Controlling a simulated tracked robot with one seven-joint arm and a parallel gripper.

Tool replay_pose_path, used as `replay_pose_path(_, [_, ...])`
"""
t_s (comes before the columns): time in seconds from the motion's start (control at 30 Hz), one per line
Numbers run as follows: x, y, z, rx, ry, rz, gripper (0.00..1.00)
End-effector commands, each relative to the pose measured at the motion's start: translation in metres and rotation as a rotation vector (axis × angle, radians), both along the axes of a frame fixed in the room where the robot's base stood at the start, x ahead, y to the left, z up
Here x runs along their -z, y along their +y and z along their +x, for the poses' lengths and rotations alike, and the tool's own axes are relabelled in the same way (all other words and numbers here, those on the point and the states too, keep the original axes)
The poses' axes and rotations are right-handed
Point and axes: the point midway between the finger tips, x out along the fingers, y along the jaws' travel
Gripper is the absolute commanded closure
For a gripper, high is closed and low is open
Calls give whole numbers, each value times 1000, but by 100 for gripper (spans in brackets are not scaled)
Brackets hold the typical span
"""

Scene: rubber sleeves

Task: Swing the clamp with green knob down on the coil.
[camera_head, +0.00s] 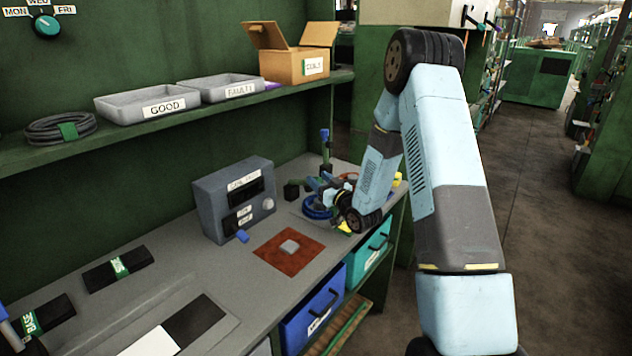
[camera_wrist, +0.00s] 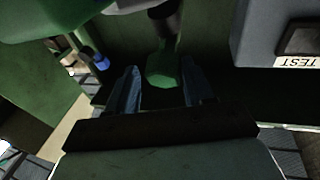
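In the wrist view a green knob (camera_wrist: 163,70) on a dark stem lies between the two blue fingers of my gripper (camera_wrist: 163,88). The fingers stand apart, one on each side, with narrow dark gaps beside the knob; contact is not clear. In the head view my gripper (camera_head: 331,187) is low over the far right end of the bench, above a blue coil (camera_head: 315,211). The arm and gripper hide most of the clamp, so its tilt cannot be told.
A blue-topped upright handle (camera_head: 325,136) stands behind my gripper. A grey test box (camera_head: 232,202) is to its left. A red-brown mat (camera_head: 273,258) with a grey block lies in front. An orange coil (camera_head: 348,176) is close behind. A shelf (camera_head: 210,105) overhangs the bench.

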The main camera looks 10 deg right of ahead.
Motion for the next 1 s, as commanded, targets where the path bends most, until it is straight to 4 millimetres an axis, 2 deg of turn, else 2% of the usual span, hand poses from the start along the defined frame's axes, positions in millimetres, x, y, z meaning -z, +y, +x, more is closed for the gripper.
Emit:
replay_pose_path(0.03, [-1,-2,1,3,-2,0,49])
replay_pose_path(0.13, [-1,0,0,0,-3,1,40])
replay_pose_path(0.47, [-6,3,0,-5,-4,3,40])
replay_pose_path(0.7, [-33,1,1,-1,-5,0,40])
replay_pose_path(1.0, [-69,-1,-31,-2,-4,1,40])
